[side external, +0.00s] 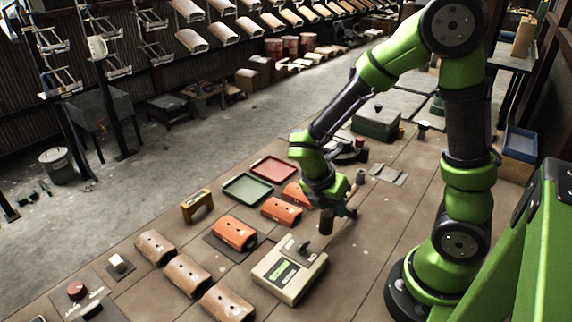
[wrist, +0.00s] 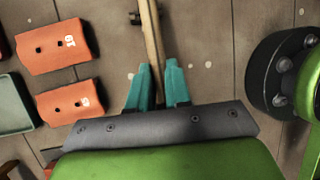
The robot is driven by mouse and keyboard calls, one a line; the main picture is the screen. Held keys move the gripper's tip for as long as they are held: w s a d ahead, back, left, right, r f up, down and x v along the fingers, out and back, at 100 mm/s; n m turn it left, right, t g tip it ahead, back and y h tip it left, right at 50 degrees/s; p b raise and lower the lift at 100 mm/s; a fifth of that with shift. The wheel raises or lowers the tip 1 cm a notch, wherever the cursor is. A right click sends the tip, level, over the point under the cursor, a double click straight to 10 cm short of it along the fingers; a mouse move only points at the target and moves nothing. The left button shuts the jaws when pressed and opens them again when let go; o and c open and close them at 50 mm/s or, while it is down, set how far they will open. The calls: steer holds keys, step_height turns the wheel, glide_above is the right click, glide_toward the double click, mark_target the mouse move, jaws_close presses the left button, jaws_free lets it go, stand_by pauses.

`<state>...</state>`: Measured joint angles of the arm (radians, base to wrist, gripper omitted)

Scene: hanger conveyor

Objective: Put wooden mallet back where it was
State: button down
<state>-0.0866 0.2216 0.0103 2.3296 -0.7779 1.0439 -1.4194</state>
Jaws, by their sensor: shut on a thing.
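My gripper (side external: 346,207) is low over the table in the side view, just right of the orange tiles. In the wrist view its teal fingers (wrist: 157,78) are shut on the pale wooden handle of the mallet (wrist: 154,45), which runs out past the top edge. In the side view a dark brown mallet head (side external: 327,222) shows at the gripper, partly against the fingers. I cannot tell whether the mallet touches the table.
Orange tiles (side external: 281,211) lie left of the gripper, and two show in the wrist view (wrist: 52,46). A beige control box (side external: 290,269) stands in front. A green tray (side external: 248,189) and a red tray (side external: 273,170) lie behind. Bare table is right of the box.

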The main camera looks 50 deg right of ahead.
steer(key=shift+f, duration=2)
steer(key=shift+f, duration=0.1)
steer(key=c, duration=1.1)
jaws_free()
steer(key=shift+o, duration=0.2)
steer(key=s+a+r+m+t+y, duration=0.1)
steer(key=a+r+m+t+y, duration=0.2)
steer(key=r+m, duration=0.8)
steer(key=a+r+m+t+y, duration=0.3)
steer(key=a+r+m+t, duration=0.2)
steer(key=r+m, duration=0.6)
steer(key=shift+s+a+r+m+t+y, duration=0.15)
steer(key=shift+s+r+m+t+y, duration=0.2)
steer(key=shift+t, duration=0.35)
